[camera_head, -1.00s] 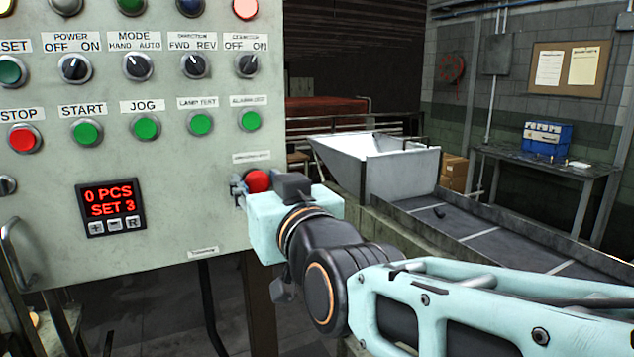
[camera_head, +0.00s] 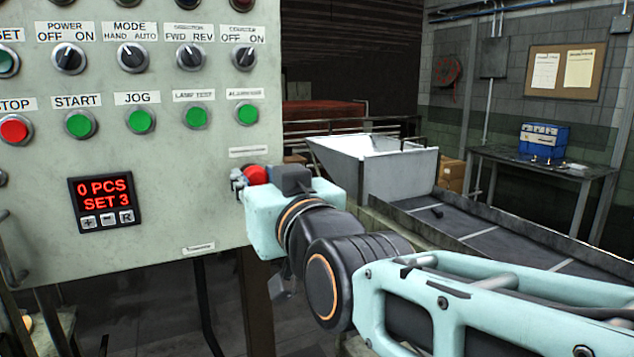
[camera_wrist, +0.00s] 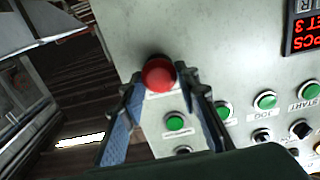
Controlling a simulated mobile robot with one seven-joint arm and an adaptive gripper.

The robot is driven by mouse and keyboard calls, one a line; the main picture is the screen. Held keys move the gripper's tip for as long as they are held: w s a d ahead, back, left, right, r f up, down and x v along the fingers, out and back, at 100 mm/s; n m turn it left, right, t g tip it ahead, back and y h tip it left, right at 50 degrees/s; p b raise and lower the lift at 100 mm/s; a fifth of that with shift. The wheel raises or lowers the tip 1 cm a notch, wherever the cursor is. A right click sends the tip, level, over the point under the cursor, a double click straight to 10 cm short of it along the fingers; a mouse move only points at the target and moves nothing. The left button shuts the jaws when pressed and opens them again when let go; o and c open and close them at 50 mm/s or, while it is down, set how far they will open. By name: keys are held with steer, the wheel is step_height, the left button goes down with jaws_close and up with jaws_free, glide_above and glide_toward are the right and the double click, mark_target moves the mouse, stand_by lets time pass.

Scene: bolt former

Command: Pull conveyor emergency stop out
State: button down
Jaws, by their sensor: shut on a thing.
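The red emergency stop button (camera_head: 256,174) is at the lower right edge of the pale control panel (camera_head: 160,210), under a small label. My gripper (camera_head: 240,182) is at the panel's right edge, with its fingers at the button. In the wrist view the red button (camera_wrist: 158,75) sits between the two fingertips of my gripper (camera_wrist: 160,78), one on each side. The fingers are shut on it. In the head view my gripper's body partly hides the button's right side, so how far out it stands is hard to tell.
Green buttons (camera_head: 247,113), a red stop button (camera_head: 14,130) and several knobs fill the panel above and left. A display (camera_head: 103,203) reads 0 PCS, SET 3. A metal hopper (camera_head: 385,170) and conveyor (camera_head: 470,228) stand to the right behind my arm.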

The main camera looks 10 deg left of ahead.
steer(key=shift+f, duration=0.1)
steer(key=c, duration=1.5)
jaws_free()
steer(key=shift+s, duration=0.1)
steer(key=shift+s+d, duration=0.1)
steer(key=v, duration=1.2)
